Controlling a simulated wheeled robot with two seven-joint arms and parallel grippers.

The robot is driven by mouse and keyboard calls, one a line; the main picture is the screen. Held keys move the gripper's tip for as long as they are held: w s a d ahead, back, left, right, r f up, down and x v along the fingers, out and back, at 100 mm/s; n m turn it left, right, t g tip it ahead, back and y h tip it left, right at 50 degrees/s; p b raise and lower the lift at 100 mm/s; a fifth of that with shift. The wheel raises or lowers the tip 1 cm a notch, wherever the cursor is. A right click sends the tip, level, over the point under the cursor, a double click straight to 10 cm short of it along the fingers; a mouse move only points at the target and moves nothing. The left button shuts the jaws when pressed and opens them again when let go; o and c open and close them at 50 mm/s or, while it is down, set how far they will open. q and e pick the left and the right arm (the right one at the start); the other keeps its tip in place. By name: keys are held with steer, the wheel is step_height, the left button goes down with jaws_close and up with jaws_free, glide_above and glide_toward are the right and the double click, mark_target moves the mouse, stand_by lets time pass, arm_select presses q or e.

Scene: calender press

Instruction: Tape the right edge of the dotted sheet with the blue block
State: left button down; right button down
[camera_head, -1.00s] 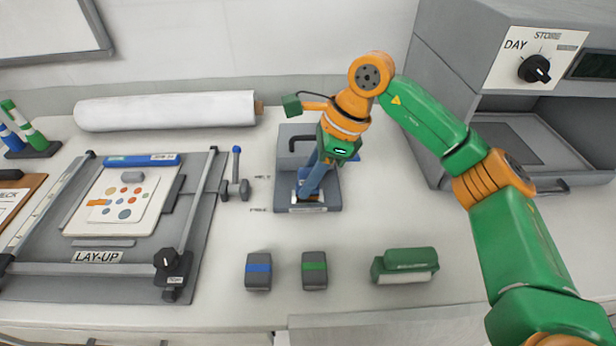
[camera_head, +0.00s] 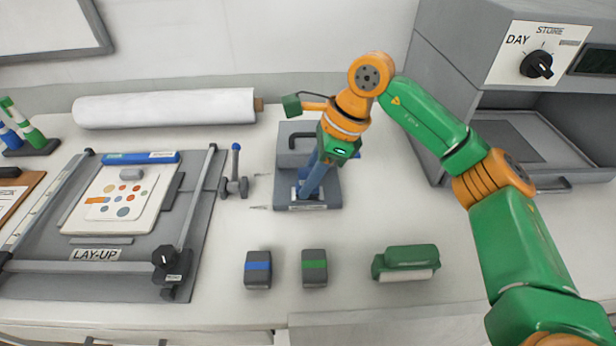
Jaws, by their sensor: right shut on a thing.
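The dotted sheet (camera_head: 138,188), white with orange, grey and teal dots, lies on the lay-up board (camera_head: 150,280) at the left. The blue block (camera_head: 258,270), dark grey with a blue band, stands on the bench front, apart from my gripper. My right gripper (camera_head: 307,194) points down over the grey base plate (camera_head: 324,200) at the centre. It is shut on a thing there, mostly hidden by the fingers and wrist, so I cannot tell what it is. My left gripper is not in view.
A green-banded block (camera_head: 314,268) and a green roller-like tool (camera_head: 405,263) stand right of the blue block. A small grey tool with a blue knob (camera_head: 236,172) stands beside the board. A white roll (camera_head: 165,109) lies behind. The grey machine (camera_head: 455,80) bounds the right.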

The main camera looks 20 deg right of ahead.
steer(key=shift+f, duration=0.2)
stand_by(0.6)
steer(key=shift+r, duration=0.1)
step_height(320, 180, up, 8)
steer(key=p, duration=0.7)
